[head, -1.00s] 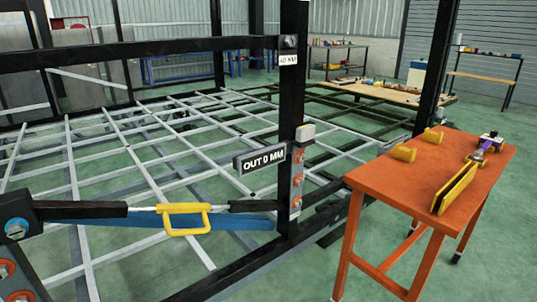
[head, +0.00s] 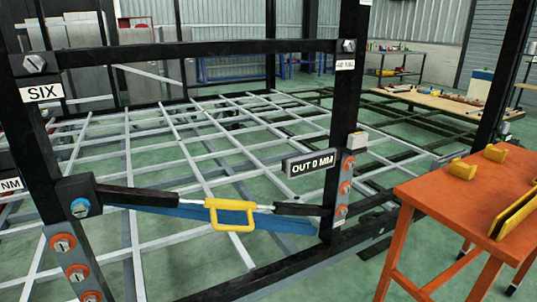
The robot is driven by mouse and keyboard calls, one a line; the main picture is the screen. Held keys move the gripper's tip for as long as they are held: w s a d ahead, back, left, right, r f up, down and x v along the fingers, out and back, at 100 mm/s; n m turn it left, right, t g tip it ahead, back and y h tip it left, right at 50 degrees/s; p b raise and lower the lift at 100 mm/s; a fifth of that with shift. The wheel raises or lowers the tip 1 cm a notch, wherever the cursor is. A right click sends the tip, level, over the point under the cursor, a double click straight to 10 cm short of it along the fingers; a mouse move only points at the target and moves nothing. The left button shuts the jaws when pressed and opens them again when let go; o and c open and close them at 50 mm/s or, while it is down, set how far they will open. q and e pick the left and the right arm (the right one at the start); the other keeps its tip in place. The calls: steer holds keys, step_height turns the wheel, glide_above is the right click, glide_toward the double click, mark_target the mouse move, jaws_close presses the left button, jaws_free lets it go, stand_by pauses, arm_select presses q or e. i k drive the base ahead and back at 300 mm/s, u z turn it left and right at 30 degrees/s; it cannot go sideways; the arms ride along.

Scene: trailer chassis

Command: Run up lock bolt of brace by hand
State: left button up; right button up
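A brace (head: 150,196) with black ends runs between two black posts of the chassis frame in the head view. A yellow handle (head: 232,226) hangs at its middle, around a thin silver rod. A blue bar (head: 285,222) lies behind it. The left end of the brace meets a plate with a blue bolt (head: 80,208). Orange-ringed bolts (head: 62,243) sit below it, and more orange-ringed bolts (head: 346,187) line the right post. A sign (head: 309,164) reads "OUT 0 MM". I cannot tell which bolt is the lock bolt. Neither gripper is in view.
An orange table (head: 440,215) stands at the right with yellow blocks (head: 462,168) and a long yellow piece (head: 515,215) on it. A grey lattice of bars covers the floor behind the brace. A "SIX" label (head: 42,93) is on the left post.

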mark_target(79, 207)
steer(key=u, duration=1.25)
steer(key=k, duration=0.5)
steer(key=z, duration=1.7)
steer(key=i, duration=1.35)
steer(key=u, duration=2.1)
